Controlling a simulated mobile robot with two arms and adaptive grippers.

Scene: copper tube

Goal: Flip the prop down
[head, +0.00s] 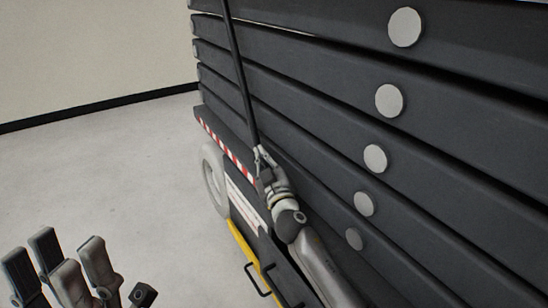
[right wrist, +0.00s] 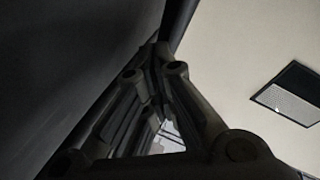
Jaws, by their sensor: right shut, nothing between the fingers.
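The prop looks to be the thin dark rod (head: 240,75), which runs steeply down along the side of the stacked dark panels. Its lower end meets my right gripper (head: 262,160), at the left end of the stack. My right gripper is shut with nothing between its fingers, right beside the rod's lower end. Whether they touch is unclear. In the right wrist view the right gripper's fingers (right wrist: 152,82) are dark and close together, and the rod cannot be told apart clearly. My left gripper (head: 72,268) is at the bottom left, over the floor, its fingers spread and empty, far from the rod.
Dark stacked panels (head: 330,95) with round pale discs fill the right side. Below them are a red-and-white striped edge (head: 225,145), a pale wheel (head: 212,175), a yellow strip (head: 243,250) and a black handle (head: 262,280). The grey floor (head: 110,170) at left is clear.

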